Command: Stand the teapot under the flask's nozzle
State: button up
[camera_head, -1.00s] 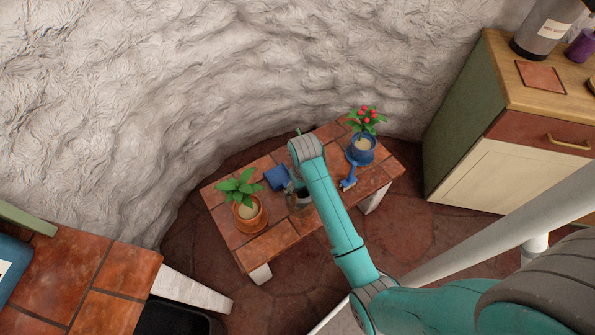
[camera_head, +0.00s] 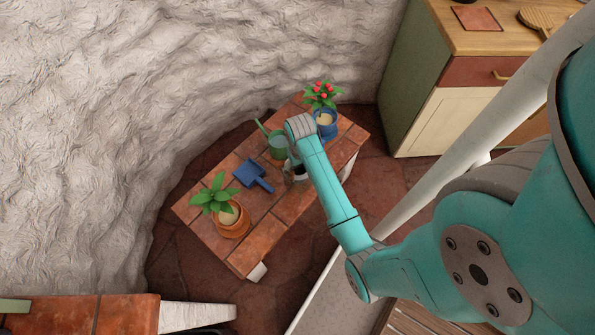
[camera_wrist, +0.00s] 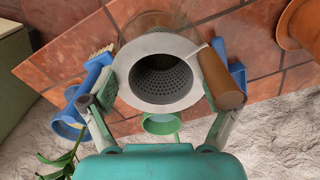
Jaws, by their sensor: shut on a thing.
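The teapot, a round vessel with a pale rim and a perforated strainer inside, shows in the wrist view (camera_wrist: 127,72) with a brown handle at its right. My gripper (camera_wrist: 158,112) is shut on it, a finger on each side. In the head view my gripper (camera_head: 291,163) is over the low tiled bench, and the teapot is mostly hidden behind my arm. I cannot tell whether the teapot touches the bench. The flask and its nozzle are not in view now.
A wooden counter (camera_head: 440,22) with a red tile (camera_head: 476,18) stands at upper right.

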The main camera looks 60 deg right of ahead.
jog(key=shift+f, duration=2.1)
jog(key=o, duration=1.6)
notch_tip(320, 180, up, 12)
jog(key=shift+a+r, duration=0.1)
